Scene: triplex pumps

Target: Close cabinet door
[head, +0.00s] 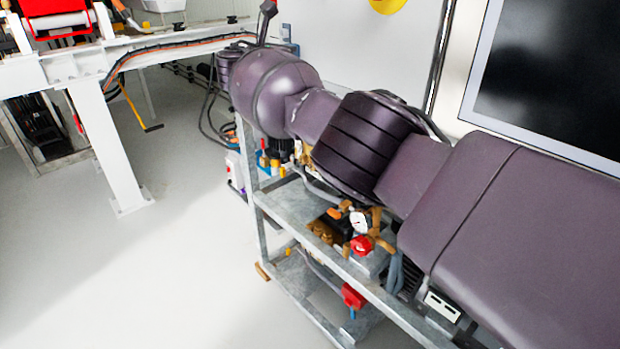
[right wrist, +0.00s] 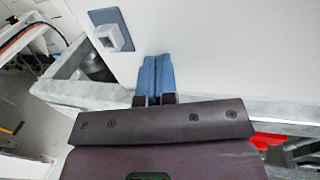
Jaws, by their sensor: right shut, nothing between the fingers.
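A plain white panel (head: 350,45) stands upright behind my right arm in the head view; it looks like the cabinet door, but its hinge and full outline are hidden or out of frame. A pale panel with a square blue-grey fitting (right wrist: 110,30) fills the upper right wrist view. My right gripper (head: 268,8) is at the far end of my arm, near the panel's left edge in the head view. In the right wrist view its blue fingertips (right wrist: 157,72) are together and empty, in front of the pale surface. Contact cannot be told. My left gripper is out of view.
A metal pump frame (head: 300,205) with valves and a gauge (head: 360,220) stands below my right arm. A white bench (head: 105,140) with cables is at the left. A dark framed screen (head: 555,75) is at the upper right. Grey floor (head: 150,260) is clear at lower left.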

